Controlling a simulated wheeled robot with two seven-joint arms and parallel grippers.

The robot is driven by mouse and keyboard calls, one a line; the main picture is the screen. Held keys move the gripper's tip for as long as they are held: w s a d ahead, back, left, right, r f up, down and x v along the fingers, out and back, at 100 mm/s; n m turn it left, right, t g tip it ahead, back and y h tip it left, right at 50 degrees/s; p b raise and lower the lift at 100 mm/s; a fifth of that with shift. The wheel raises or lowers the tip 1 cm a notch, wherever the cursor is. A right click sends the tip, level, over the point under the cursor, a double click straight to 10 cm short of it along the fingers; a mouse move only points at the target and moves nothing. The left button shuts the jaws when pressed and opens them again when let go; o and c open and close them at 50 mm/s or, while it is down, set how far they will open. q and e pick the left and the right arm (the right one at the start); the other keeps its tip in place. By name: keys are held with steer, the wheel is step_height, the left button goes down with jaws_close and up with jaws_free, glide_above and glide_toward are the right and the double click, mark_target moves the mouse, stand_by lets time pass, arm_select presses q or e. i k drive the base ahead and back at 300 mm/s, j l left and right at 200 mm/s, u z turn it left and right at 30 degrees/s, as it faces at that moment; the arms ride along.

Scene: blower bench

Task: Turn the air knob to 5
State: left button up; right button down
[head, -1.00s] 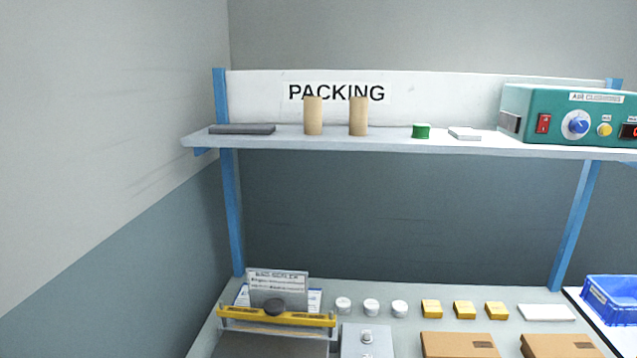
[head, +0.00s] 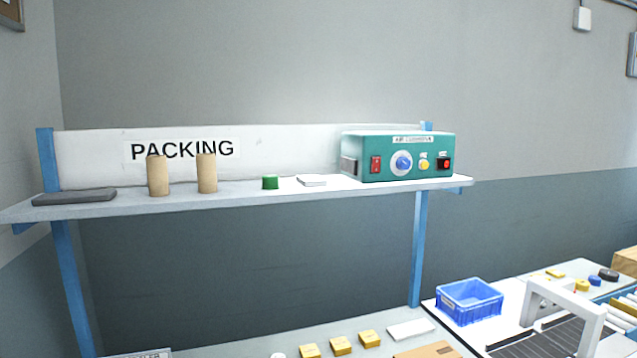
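The air knob (head: 403,163) is a blue knob on a white round dial. It sits on the front of the green air cushion machine (head: 398,139), at the right end of the shelf in the head view. A red switch (head: 376,165) is left of the knob, and a yellow button (head: 424,164) and a dark panel with a red spot (head: 445,163) are right of it. The dial's numbers are too small to read. Neither of my grippers shows in the view.
Below are a bench with yellow boxes (head: 341,345), a blue crate (head: 469,301) and a white arch (head: 563,305).

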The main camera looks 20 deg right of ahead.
mark_target(403, 163)
steer(key=z, duration=1.2)
